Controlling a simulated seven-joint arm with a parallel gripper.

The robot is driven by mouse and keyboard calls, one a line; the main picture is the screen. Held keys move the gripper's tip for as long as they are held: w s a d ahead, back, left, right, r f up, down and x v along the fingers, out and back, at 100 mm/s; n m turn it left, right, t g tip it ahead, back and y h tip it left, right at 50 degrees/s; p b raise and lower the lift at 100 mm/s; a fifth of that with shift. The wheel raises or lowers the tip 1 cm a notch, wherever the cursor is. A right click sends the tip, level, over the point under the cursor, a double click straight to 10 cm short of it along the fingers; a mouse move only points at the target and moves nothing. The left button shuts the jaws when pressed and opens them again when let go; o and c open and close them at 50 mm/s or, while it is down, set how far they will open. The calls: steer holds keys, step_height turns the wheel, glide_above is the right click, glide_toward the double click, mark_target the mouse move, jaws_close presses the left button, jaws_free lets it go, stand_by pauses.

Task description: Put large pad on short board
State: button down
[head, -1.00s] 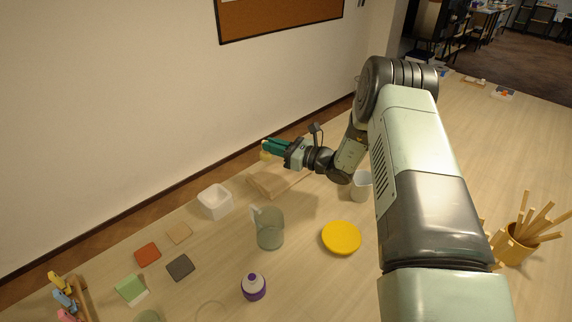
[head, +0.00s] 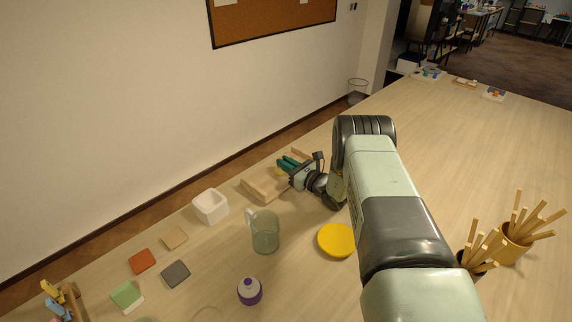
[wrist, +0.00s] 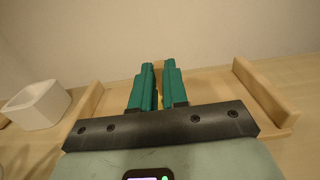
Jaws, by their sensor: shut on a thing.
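My gripper (head: 288,162) has green fingers, shut on a yellow pad (wrist: 160,99). Only a thin yellow strip of it shows between the fingers in the wrist view, and a yellow bit shows below them in the head view (head: 279,172); its full size is hidden. A wooden board (head: 262,190) with a raised bar at each end lies near the wall. In the wrist view its right bar (wrist: 264,92) and left bar (wrist: 86,106) stand on either side of my fingers. My gripper is over the board's far part; I cannot tell whether the pad touches it.
A white square bowl (head: 210,206) stands left of the board. A glass mug (head: 265,232) and a yellow disc (head: 336,240) are in front. Small tan (head: 174,238), red (head: 142,261), grey (head: 175,273) and green (head: 126,294) tiles lie at left, near a purple-white bottle (head: 249,291).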

steer(key=shift+f, duration=0.2)
steer(key=c, duration=1.6)
jaws_free()
steer(key=shift+f, duration=0.1)
steer(key=o, duration=0.5)
steer(key=shift+c, duration=0.2)
